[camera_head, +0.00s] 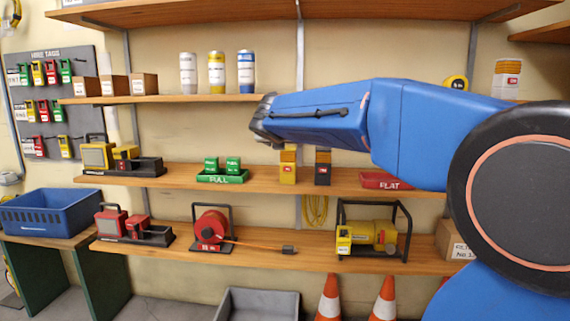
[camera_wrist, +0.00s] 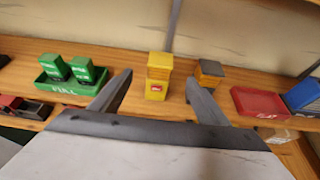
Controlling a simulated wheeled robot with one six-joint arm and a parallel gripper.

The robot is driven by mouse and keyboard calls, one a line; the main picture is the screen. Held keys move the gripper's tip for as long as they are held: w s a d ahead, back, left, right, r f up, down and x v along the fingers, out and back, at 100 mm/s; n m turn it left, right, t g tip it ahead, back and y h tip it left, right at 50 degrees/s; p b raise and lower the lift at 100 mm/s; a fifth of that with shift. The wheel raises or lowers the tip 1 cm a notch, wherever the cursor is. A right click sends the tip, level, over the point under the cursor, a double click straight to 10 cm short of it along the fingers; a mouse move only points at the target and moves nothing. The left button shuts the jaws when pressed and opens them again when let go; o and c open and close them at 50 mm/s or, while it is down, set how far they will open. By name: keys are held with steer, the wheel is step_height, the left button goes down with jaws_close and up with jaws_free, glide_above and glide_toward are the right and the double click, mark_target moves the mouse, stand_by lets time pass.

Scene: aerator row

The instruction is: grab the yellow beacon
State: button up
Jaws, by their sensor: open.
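The yellow beacon (camera_head: 288,168) is a small upright block with a red label, standing on the middle shelf. In the wrist view the yellow beacon (camera_wrist: 157,72) appears between my two fingers, with bare gaps on both sides. My gripper (camera_wrist: 159,80) is open and empty. In the head view my gripper (camera_head: 262,122) is above and left of the beacon; its fingers are hard to make out there. How far the fingertips are from the beacon is unclear.
A green FULL tray (camera_wrist: 60,84) with two green packs is to the left. A red FLAT tray (camera_head: 385,181) is to the right. The upper shelf (camera_head: 170,98) runs overhead.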

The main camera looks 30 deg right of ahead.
mark_target(288, 151)
steer(key=x, duration=0.9)
steer(key=shift+w+d+f, duration=0.2)
steer(key=shift+w+f, duration=0.05)
steer(key=shift+f+x, duration=0.15)
steer(key=shift+x, duration=1.2)
steer(key=shift+f+x, duration=0.1)
steer(key=shift+x, duration=1.25)
steer(key=shift+s, duration=0.15)
steer(key=c, duration=1.6)
steer(key=shift+a+r, duration=0.1)
steer(key=shift+r, duration=0.1)
